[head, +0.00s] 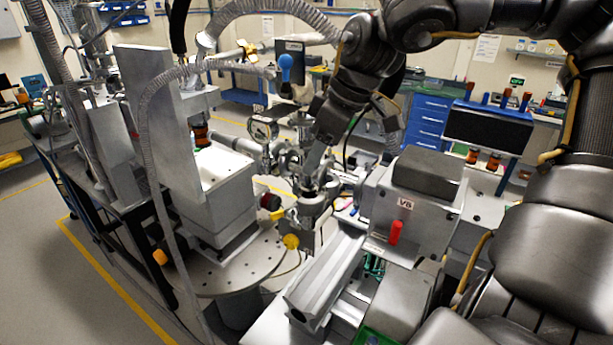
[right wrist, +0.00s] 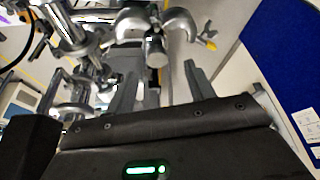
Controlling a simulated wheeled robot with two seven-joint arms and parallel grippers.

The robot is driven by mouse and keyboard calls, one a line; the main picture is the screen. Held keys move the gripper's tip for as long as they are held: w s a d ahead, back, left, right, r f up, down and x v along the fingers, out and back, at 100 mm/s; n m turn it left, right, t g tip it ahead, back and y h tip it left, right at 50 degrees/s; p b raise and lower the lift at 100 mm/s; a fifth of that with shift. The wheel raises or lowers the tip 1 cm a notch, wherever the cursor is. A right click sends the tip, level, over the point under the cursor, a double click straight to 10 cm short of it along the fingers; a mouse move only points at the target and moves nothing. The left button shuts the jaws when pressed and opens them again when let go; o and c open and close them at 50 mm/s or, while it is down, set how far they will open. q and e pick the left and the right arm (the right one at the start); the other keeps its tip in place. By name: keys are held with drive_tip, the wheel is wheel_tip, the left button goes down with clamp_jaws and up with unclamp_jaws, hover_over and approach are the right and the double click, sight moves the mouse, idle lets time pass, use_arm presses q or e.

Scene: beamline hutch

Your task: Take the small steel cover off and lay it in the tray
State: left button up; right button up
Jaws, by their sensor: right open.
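My right gripper (head: 312,172) reaches down from the top right onto the steel pipe fittings in the middle of the head view. In the right wrist view its two fingers (right wrist: 161,88) are apart, with nothing held between them. A short round steel piece (right wrist: 157,52), which looks like the small cover, lies just beyond the fingertips between two curved clamp parts (right wrist: 180,24). In the head view the fingers partly hide this spot, and I cannot pick the cover out for sure. A green tray edge (head: 372,337) shows at the bottom. My left gripper is not in view.
A dial gauge (head: 261,130) and a ribbed hose (head: 152,165) stand left of the gripper. A grey box marked V6 (head: 408,213) with a red handle (head: 396,232) is close on the right. A perforated round plate (head: 235,275) lies below, partly free.

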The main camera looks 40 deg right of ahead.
sight(315, 171)
drive_tip(key=shift+f+p, duration=0.6)
drive_tip(key=shift+p, duration=0.3)
drive_tip(key=f, duration=0.1)
drive_tip(key=w+f+p, duration=0.1)
drive_tip(key=f, duration=0.1)
drive_tip(key=shift+d, duration=0.1)
drive_tip(key=shift+w+a+f, duration=0.25)
drive_tip(key=shift+w+a, duration=0.05)
drive_tip(key=shift+a, duration=0.1)
drive_tip(key=shift+s, duration=0.15)
drive_tip(key=shift+c, duration=0.3)
drive_tip(key=shift+d, duration=0.2)
drive_tip(key=c, duration=0.9)
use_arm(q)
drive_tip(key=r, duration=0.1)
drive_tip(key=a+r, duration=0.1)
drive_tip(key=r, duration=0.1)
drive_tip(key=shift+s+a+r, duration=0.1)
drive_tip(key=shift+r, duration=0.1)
use_arm(e)
drive_tip(key=shift+a, duration=0.1)
drive_tip(key=shift+c, duration=0.5)
drive_tip(key=shift+r, duration=0.15)
